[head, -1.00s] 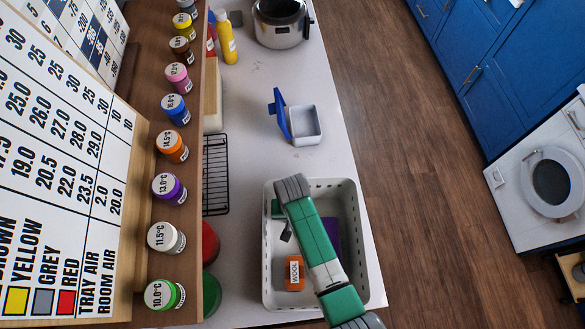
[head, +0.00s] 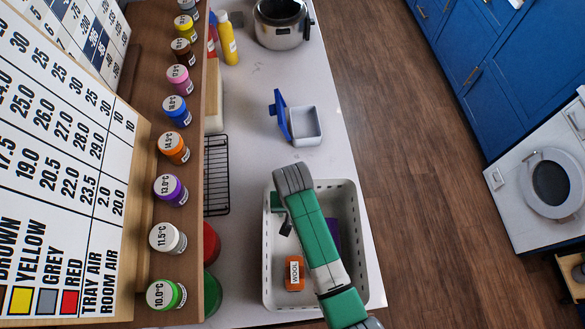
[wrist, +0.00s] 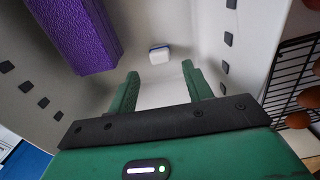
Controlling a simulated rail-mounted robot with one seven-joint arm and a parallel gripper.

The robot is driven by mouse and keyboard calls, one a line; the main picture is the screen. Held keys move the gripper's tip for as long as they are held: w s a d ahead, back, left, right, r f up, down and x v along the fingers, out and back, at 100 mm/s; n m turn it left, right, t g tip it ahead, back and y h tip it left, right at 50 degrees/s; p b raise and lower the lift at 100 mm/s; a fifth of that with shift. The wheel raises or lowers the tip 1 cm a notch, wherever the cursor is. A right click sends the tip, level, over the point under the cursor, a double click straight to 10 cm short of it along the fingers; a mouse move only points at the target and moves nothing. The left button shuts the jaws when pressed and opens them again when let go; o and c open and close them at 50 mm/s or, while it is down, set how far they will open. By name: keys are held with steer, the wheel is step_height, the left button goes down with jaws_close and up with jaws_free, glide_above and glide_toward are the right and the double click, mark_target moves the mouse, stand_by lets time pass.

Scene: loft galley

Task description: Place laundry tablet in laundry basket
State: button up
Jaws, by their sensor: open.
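A small white and blue tablet (wrist: 159,54) lies against the pale inside of the white laundry basket (head: 365,255). The tablet shows in the wrist view beyond my fingertips, and nothing touches it there. My gripper (wrist: 160,72) has its two green fingers spread apart, with nothing between them. It is low in the basket. In the head view my arm reaches over the basket and hides the tablet and most of the gripper. A purple block (wrist: 78,30) is beside the gripper in the wrist view.
An orange box marked WOOL (head: 294,272) sits in the basket. An open tub with a blue lid (head: 304,125) stands behind it on the counter. A black wire rack (head: 216,175) and a shelf of labelled jars (head: 172,190) are to the left.

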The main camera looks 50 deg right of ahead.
step_height(320, 180, up, 6)
steer(key=shift+f, duration=0.2)
stand_by(0.4)
steer(key=w+a+r+n+t+h, duration=0.2)
steer(key=w+r+t, duration=0.4)
steer(key=w+r, duration=0.85)
steer(key=w+a+r+n+t+p, duration=0.1)
steer(key=w+a+r+n+t, duration=0.2)
steer(key=r, duration=0.8)
steer(key=a+r+t+p, duration=0.1)
steer(key=a+r+t, duration=0.25)
steer(key=r, duration=0.75)
steer(key=s+a+r+n+t, duration=0.1)
steer(key=s+a+r+t, duration=0.3)
steer(key=r, duration=0.6)
steer(key=s+a+r+n+t+y+p, duration=0.1)
steer(key=s+a+r+t, duration=0.3)
steer(key=r, duration=0.7)
steer(key=s+a+r+n+t+y+p, duration=0.1)
steer(key=s+a+r+n+t, duration=0.1)
steer(key=s+a+r+t, duration=0.2)
steer(key=s+a+r, duration=0.1)
steer(key=a+r, duration=0.2)
steer(key=r, duration=0.3)
steer(key=shift+a+r+n, duration=0.35)
steer(key=shift+a+n, duration=0.05)
steer(key=shift+t, duration=0.25)
